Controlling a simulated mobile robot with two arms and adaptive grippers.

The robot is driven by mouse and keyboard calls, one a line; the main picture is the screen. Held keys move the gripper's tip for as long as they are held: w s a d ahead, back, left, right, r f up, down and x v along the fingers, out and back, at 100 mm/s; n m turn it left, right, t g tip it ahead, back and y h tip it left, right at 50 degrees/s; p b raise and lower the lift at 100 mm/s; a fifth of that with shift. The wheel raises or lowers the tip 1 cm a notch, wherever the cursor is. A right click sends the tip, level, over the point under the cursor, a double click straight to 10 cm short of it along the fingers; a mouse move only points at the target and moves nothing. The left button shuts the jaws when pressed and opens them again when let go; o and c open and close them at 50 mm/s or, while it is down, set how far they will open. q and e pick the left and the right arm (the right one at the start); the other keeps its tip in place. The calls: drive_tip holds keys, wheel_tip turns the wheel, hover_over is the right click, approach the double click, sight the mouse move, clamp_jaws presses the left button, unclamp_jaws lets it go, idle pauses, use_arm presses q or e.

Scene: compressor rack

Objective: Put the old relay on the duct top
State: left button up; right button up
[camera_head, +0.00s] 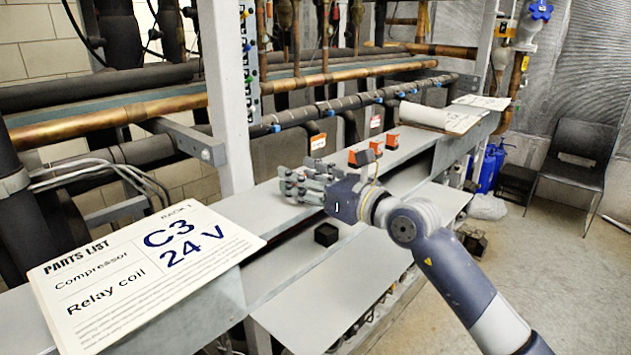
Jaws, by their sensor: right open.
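The duct top (410,148) is a long, light grey flat ledge running from the lower left to the back right. My right gripper (292,186) is open above the duct top, fingers pointing left, with nothing visible held. My left gripper is not in view.
A parts list card (150,262) reading "C3 24 V" lies at the near left. Papers (440,117) lie at the ledge's far end. Copper and black pipes run behind a grey post (228,95). A grey panel (335,290) slopes below the ledge. A black chair (575,165) stands right.

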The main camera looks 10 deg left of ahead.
drive_tip(key=v, duration=1.2)
drive_tip(key=shift+w, duration=0.1)
